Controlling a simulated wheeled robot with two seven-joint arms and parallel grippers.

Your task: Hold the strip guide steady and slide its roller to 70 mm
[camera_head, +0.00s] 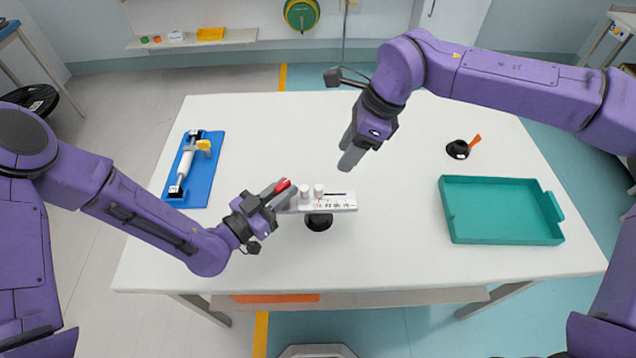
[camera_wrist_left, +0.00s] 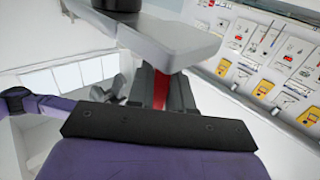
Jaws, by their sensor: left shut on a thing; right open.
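The strip guide (camera_head: 335,206) is a white block with a printed scale, on a round black foot (camera_head: 319,223) near the table's middle front. Two white cylinders (camera_head: 318,190) stand on its left part; a dark slot runs to their right. I cannot tell which is the roller or read the scale. My left gripper (camera_head: 277,189) is shut at the guide's left end, with a red part showing at its fingers. In the left wrist view the red part (camera_wrist_left: 160,90) shows between the fingers, below the pale guide (camera_wrist_left: 165,38). My right gripper (camera_head: 350,160) is open and empty, above and behind the guide.
A blue board (camera_head: 211,168) with a white cylinder and yellow piece lies at left. A teal tray (camera_head: 500,240) sits at right, with a small black holder (camera_head: 458,149) with an orange piece behind it. The white table (camera_head: 260,130) is clear behind the guide.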

